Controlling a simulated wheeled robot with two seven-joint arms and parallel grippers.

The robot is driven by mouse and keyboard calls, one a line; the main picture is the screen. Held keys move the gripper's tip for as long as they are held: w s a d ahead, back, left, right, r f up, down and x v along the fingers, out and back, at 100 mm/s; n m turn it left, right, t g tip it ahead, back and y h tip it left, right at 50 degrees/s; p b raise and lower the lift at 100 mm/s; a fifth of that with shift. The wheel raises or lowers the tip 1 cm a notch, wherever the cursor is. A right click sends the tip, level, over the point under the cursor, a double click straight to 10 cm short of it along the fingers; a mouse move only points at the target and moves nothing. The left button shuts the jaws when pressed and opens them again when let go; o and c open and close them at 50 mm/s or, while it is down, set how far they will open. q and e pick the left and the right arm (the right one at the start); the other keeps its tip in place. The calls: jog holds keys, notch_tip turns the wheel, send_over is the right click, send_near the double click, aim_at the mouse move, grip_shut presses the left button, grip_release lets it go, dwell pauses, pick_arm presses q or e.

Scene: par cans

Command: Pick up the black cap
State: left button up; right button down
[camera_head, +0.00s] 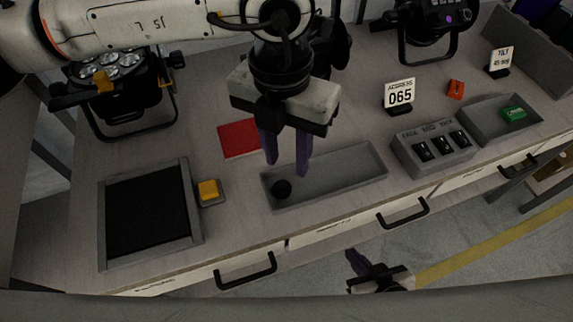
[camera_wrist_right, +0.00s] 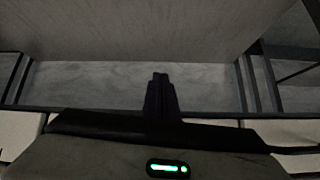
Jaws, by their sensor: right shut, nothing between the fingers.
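The black cap (camera_head: 282,188) is a small dark round piece at the left end of the long grey tray (camera_head: 345,174) on the bench. My left gripper (camera_head: 287,168) has purple fingers and hangs over the back of the tray. Its fingers are apart with nothing between them, and the cap shows just below them in the head view. My right gripper (camera_head: 354,255) is low in front of the bench, away from the cap. Its fingers are shut and empty, and also show dark in the right wrist view (camera_wrist_right: 160,82).
A black pad in a grey frame (camera_head: 106,219), a yellow button (camera_head: 208,189) and a red square (camera_head: 239,139) lie to the left. A switch box (camera_head: 432,150), a 065 sign (camera_head: 399,93) and a tray with a green block (camera_head: 513,113) stand right. Drawer handles (camera_head: 246,278) jut from the front.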

aim_at(283, 184)
pick_arm(q)
jog(key=f, duration=0.3)
jog(key=f+p, duration=0.1)
jog(key=f, duration=0.1)
jog(key=w+f, duration=0.1)
jog(key=f, duration=0.2)
jog(key=shift+a+f+p, duration=0.35)
jog(key=shift+p, duration=0.05)
jog(key=shift+f, duration=0.6)
jog(key=c, duration=0.7)
